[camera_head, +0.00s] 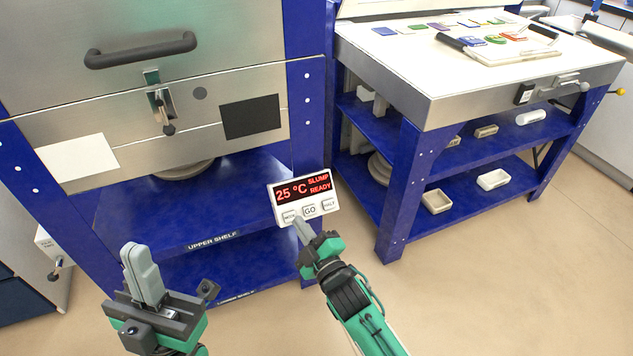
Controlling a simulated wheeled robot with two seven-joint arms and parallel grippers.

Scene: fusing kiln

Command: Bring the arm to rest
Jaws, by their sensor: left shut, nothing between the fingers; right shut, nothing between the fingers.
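My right gripper (301,229) is shut and empty. The control panel (303,197) shows "25 °C SLUMP READY" in red above three buttons, the middle one marked GO. My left gripper (141,268) is shut and empty at the lower left, pointing up in front of the blue shelves, apart from anything.
The steel kiln (225,72) with a dark handle stands in a blue frame above an upper shelf (130,228) and a lower one. A blue worktable (415,75) at right holds a white board (500,53) with coloured pieces. Its shelves hold small moulds. The floor (480,270) at lower right is clear.

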